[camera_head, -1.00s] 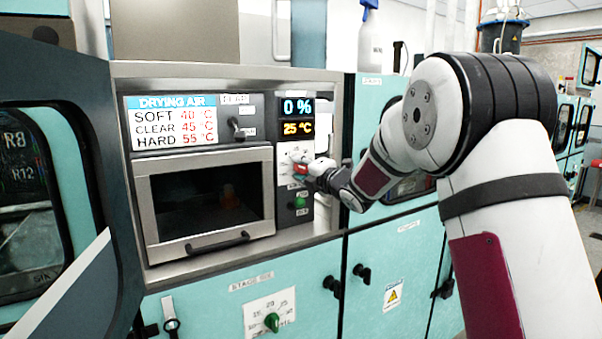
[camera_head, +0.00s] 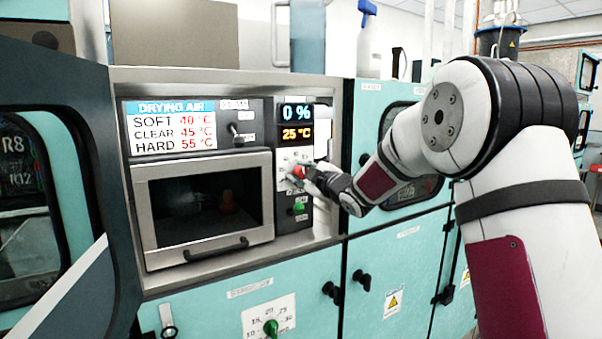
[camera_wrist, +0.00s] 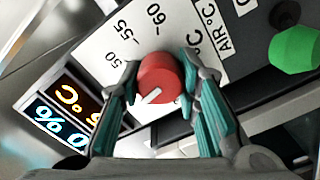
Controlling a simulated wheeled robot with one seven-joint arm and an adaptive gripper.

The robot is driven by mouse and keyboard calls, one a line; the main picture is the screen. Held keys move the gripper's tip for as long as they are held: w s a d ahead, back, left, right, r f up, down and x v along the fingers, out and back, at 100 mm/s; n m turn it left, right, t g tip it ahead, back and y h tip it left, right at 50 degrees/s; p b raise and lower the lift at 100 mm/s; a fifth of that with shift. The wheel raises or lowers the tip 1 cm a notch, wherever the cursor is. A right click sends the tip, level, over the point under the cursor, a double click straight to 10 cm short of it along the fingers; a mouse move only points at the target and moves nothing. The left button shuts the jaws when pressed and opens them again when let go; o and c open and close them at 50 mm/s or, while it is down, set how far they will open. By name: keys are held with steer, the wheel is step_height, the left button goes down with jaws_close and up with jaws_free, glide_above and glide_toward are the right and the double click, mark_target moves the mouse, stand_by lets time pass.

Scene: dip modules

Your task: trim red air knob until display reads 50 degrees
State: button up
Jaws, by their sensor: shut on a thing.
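The red air knob (camera_wrist: 158,80) sits on a white dial plate (camera_wrist: 95,50) marked 50, 55, 60 and "AIR °C" in the wrist view. A white pointer line shows on its face. My gripper (camera_wrist: 160,88) is shut on the knob, one finger on each side. In the head view the red knob (camera_head: 299,172) shows just past my gripper (camera_head: 306,174), which partly hides the dial. The display (camera_head: 297,133) above reads 25 °C in orange, with 0 % in blue over it. The display is tilted and partly cut off in the wrist view (camera_wrist: 65,112).
A green knob (camera_head: 299,208) sits below the red one, close to my gripper. A drying air card (camera_head: 171,127) lists soft 40, clear 45, hard 55 °C. A windowed oven door (camera_head: 205,205) is shut on the left. An open cabinet door (camera_head: 75,120) stands at far left.

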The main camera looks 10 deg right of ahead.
steer(key=m+p, duration=0.1)
steer(key=m, duration=0.4)
steer(key=shift+d+m+p, duration=0.15)
steer(key=shift+m+p, duration=0.15)
steer(key=shift+p, duration=0.05)
steer(key=shift+m+p, duration=0.7)
steer(key=shift+m, duration=1.5)
steer(key=shift+f, duration=0.1)
steer(key=o, duration=1.2)
steer(key=v, duration=1.2)
